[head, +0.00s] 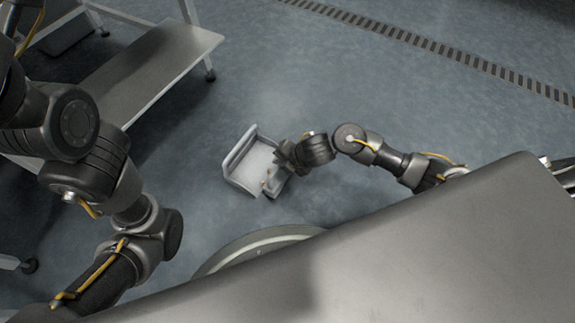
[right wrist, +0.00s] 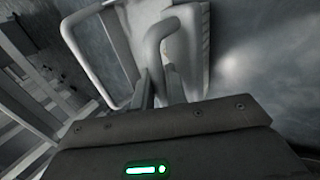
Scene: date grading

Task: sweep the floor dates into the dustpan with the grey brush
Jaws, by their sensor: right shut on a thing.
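A pale grey dustpan (head: 257,160) with raised walls lies on the floor in the middle of the head view. My right gripper (head: 283,158) is low at its right side. In the right wrist view the gripper's fingers (right wrist: 161,86) are shut on a light grey bent handle (right wrist: 165,32), with a pale panel behind it. No separate brush is clear. My left gripper is out of view.
A grey metal bench (head: 150,70) on castors stands at the upper left. A slotted drain (head: 440,47) crosses the floor at the upper right. A large grey surface (head: 430,250) covers the lower right. The blue-grey floor above and around the dustpan is clear.

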